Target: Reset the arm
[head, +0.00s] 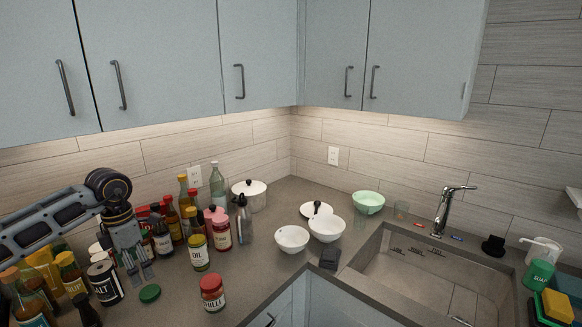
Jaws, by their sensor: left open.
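My left arm comes in from the left in the head view. My left gripper (139,266) points down over the counter, open and with nothing seen between its fingers. It is among the jars at the left, just right of the salt jar (104,283) and above a loose green lid (150,293) in the picture. Whether it touches any jar cannot be told. My right gripper is not in view.
Bottles and jars crowd the left counter (250,287), including the oil jar (199,253) and chilli jar (212,293). White bowls (292,239), a green bowl (368,202) and a lidded pot (249,195) stand further back. A sink (420,275) is at the right; cabinets (165,55) hang above.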

